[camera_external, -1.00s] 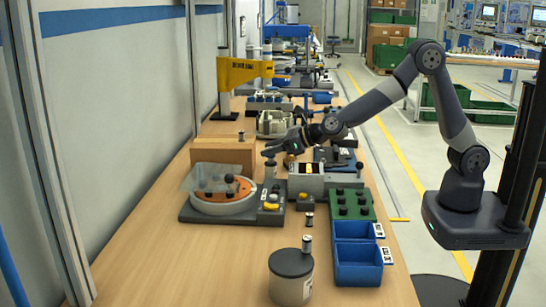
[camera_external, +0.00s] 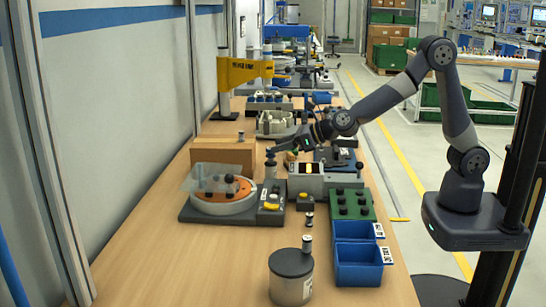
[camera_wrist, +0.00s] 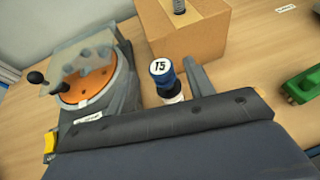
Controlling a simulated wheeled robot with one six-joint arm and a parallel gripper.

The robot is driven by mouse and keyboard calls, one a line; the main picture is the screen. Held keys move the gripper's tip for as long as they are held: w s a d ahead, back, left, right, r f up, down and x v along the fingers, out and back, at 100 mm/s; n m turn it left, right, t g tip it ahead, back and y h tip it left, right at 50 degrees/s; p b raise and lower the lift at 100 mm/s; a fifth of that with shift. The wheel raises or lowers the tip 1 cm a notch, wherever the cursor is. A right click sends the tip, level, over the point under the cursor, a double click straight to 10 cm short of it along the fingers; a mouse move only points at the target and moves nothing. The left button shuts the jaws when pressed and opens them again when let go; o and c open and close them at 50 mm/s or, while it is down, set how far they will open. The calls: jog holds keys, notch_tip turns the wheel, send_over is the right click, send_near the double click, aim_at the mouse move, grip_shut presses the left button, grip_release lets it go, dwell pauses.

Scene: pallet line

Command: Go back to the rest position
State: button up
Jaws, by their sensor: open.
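My gripper (camera_external: 273,149) is open at the end of my reaching arm, over the middle of the bench. The same cylinder (camera_external: 271,162) shows just below my fingertips in the external view. A grey finger (camera_wrist: 197,76) is just right of the cylinder in the wrist view; whether it touches is unclear. My arm is bent at a high elbow and stretched left from its base.
Left is a turntable fixture with an orange disc (camera_external: 219,202) and clear cover. A cardboard box (camera_external: 222,152) stands behind it. Blue bins (camera_external: 357,262), a green block with black knobs (camera_external: 336,203) and a lidded grey pot (camera_external: 290,284) are nearer. Open air lies above the bench.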

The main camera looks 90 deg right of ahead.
jog(key=v, duration=0.8)
jog(key=x, duration=1.2)
jog(key=shift+w+f, duration=0.1)
jog(key=shift+f, duration=0.25)
notch_tip(320, 180, up, 11)
jog(key=p, duration=0.6)
jog(key=shift+f, duration=0.15)
jog(key=s+r+m+h+p, duration=0.2)
jog(key=s+r+p, duration=0.2)
jog(key=s+p, duration=1.1)
jog(key=shift+s+d+f+b, duration=0.2)
jog(key=shift+f+b, duration=0.4)
jog(key=shift+b, duration=0.2)
jog(key=shift+s+d+f+b, duration=0.1)
jog(key=shift+s+f+b, duration=0.1)
jog(key=shift+f+b, duration=0.5)
jog(key=shift+s+d+f+b, duration=0.15)
jog(key=shift+f+b, duration=0.35)
jog(key=shift+b, duration=0.35)
